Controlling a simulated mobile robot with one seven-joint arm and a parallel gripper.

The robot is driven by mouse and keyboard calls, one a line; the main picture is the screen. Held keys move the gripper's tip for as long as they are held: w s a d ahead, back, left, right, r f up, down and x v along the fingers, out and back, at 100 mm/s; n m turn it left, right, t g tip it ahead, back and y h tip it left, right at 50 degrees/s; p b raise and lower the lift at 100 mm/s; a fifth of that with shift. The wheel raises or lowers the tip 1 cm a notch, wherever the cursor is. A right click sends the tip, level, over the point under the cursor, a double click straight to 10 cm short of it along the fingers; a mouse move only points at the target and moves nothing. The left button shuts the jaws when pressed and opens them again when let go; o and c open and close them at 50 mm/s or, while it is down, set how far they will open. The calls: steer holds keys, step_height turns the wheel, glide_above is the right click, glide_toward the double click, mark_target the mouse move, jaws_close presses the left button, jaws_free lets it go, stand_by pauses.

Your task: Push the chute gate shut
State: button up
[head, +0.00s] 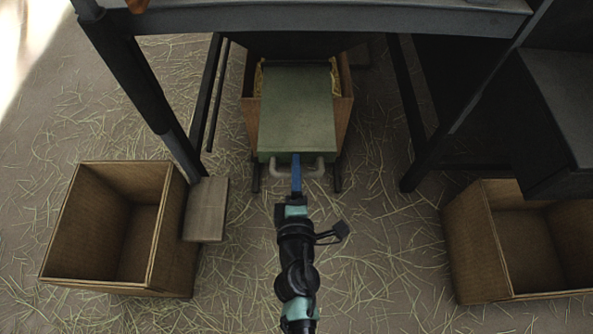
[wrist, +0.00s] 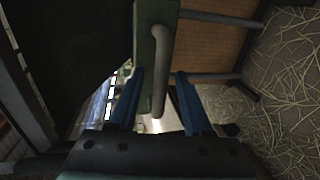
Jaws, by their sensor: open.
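The chute gate is a flat green panel (head: 297,110) with a pale bar handle (head: 318,168) on its near edge. It sticks out from under the dark bench, over a wooden box. In the wrist view, the gate's green edge (wrist: 144,45) and its handle (wrist: 160,75) show close up. My gripper (head: 296,168) is at the middle of the handle. In the wrist view, its blue fingers (wrist: 159,74) are open, with the handle's bar between them and gaps visible on both sides. The far end of the gate is hidden under the bench.
The wooden box (head: 345,109) under the gate holds yellow straw. Open, empty-looking boxes stand at left (head: 83,224) and right (head: 470,240). Dark bench legs (head: 152,85) flank the gate. A small board (head: 206,209) is beside the left box. The straw-strewn floor between is clear.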

jaws_close()
stand_by(1.3)
